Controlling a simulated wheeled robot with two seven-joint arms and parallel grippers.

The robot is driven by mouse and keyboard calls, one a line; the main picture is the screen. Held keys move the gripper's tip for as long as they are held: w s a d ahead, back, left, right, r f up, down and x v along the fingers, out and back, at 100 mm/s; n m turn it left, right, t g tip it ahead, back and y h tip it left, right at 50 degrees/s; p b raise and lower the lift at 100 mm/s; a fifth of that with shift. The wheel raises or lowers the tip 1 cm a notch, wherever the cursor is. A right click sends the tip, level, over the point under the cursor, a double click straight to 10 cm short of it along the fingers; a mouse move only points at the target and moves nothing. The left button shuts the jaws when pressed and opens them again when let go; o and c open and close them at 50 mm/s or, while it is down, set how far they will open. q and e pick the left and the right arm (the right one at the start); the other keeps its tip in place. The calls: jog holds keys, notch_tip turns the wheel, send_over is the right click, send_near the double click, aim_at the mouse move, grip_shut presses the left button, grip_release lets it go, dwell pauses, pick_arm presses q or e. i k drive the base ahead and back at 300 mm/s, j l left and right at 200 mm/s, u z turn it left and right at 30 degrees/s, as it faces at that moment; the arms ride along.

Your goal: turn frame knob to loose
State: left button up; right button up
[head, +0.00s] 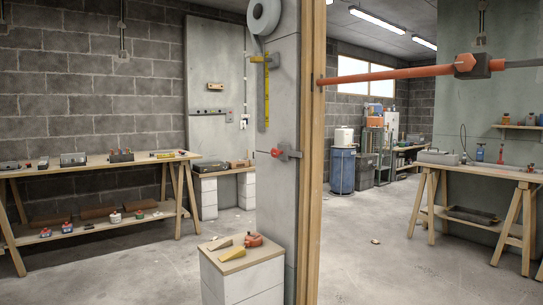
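A small red knob (276,153) sits on a grey metal clamp (289,153) fixed to the grey pillar, beside the upright wooden post (311,180). A second red knob (464,63) is on a dark block (484,66) where an orange bar (390,75) meets a thinner dark rod. I cannot tell which of the two is the frame knob, nor whether either is tight or loose. Neither of my grippers is in view.
A white block stand (243,283) with a wooden top holding yellow wedges (231,250) and a red tool (253,240) stands before the pillar. Workbenches stand at left (95,166) and right (478,171). A blue barrel (341,171) stands behind. The floor between is mostly clear.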

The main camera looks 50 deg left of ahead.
aim_at(275, 152)
jog(key=u, duration=1.55)
jog(key=i+j, duration=0.35)
jog(key=i+j+z, duration=0.25)
jog(key=j+z, duration=0.3)
jog(key=i+j+z, duration=0.25)
jog(key=j+z, duration=0.25)
jog(key=j, duration=0.15)
